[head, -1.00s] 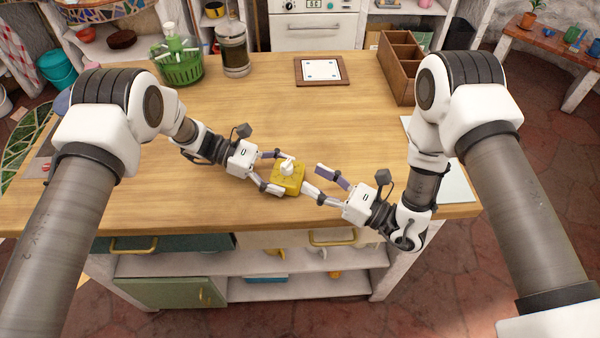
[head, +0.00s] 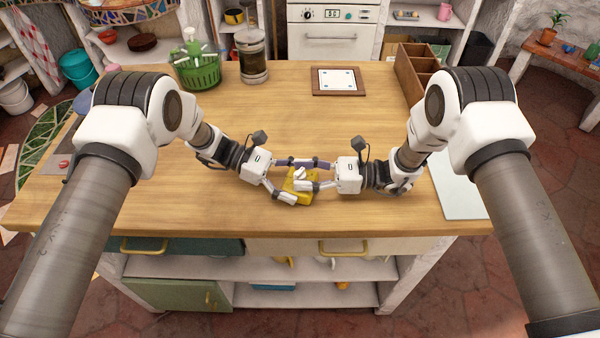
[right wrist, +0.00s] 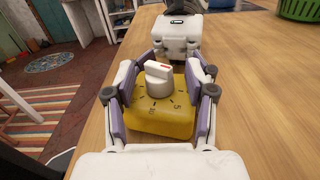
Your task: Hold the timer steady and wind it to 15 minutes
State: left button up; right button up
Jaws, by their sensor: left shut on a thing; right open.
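The timer is a yellow block (head: 291,185) with a white knob (right wrist: 158,78) on top, near the front edge of the counter. A red mark shows on the knob, and dial marks 5 and 10 show on the near side of the face in the right wrist view. My left gripper (head: 306,182) is shut on the timer's body from the left. My right gripper (head: 300,176) comes in from the right, open, its fingers on either side of the knob with gaps between. The fingers of both grippers overlap and partly hide the timer in the head view.
The wooden counter (head: 200,205) is clear around the timer. At the back are a green basket (head: 198,72), a glass press (head: 252,62), a framed white tile (head: 338,80) and a wooden divided box (head: 408,78). A white sheet (head: 458,190) lies at the right.

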jog(key=shift+a, duration=0.5)
grip_shut()
jog(key=shift+m+t, duration=0.4)
jog(key=shift+t, duration=0.2)
jog(key=m+t+h, duration=0.1)
jog(key=m+t, duration=0.1)
jog(key=t, duration=0.1)
jog(key=m+t+h, duration=0.1)
jog(key=m+t, duration=0.1)
jog(key=t, duration=0.1)
jog(key=shift+s+t, duration=0.1)
jog(key=shift+t, duration=0.2)
jog(key=shift+m+t+h, duration=1.9)
jog(key=shift+m+t, duration=0.3)
jog(key=shift+t, duration=0.3)
